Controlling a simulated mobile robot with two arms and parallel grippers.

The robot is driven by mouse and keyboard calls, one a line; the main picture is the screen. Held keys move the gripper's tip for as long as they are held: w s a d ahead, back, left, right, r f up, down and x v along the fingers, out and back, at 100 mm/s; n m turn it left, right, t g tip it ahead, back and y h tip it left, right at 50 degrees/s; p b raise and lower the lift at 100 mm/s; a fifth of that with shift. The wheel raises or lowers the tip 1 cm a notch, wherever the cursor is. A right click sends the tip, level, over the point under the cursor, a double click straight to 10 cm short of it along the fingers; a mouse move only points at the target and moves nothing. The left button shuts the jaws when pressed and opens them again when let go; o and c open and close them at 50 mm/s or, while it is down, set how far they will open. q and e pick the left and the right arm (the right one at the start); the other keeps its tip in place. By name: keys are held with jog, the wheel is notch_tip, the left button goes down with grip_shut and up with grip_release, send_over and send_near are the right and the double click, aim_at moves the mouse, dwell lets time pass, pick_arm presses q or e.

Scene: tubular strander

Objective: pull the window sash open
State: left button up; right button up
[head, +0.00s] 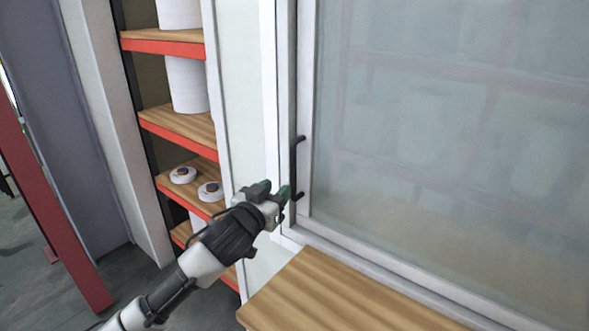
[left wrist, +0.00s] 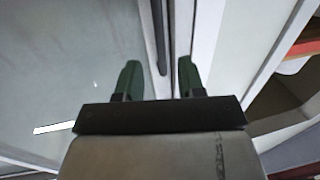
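The window sash (head: 307,100) has a pale frame around a large frosted pane. A dark upright bar handle (head: 294,170) is fixed on its left side. My left gripper (head: 276,189) is open, its green fingers close to the lower part of the handle. In the left wrist view, the handle (left wrist: 159,35) runs down between the two spread fingers of the gripper (left wrist: 159,65), nearer the middle than either finger. I cannot tell from this whether a finger touches it. The sash pane (left wrist: 60,60) fills the left of that view. My right gripper is in neither view.
A wooden ledge (head: 340,295) juts out below the window. Left of the window stand shelves with red edges (head: 180,133), holding white rolls (head: 187,85) and small white discs (head: 183,174). A red post (head: 60,220) stands at far left, with open floor (head: 150,285) beside it.

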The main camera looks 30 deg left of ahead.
aim_at(292, 176)
pick_arm(q)
jog(key=w, duration=0.1)
jog(key=w+p, duration=0.1)
jog(key=w, duration=0.1)
jog(key=shift+w+a+r, duration=0.15)
jog(key=shift+w+a, duration=0.05)
jog(key=shift+w, duration=0.05)
jog(key=w, duration=0.1)
jog(key=w+p, duration=0.1)
jog(key=w, duration=0.3)
jog(key=shift+w+a+f, duration=0.1)
jog(key=shift+a+f, duration=0.2)
jog(key=shift+w, duration=0.15)
jog(key=c, duration=0.7)
grip_shut()
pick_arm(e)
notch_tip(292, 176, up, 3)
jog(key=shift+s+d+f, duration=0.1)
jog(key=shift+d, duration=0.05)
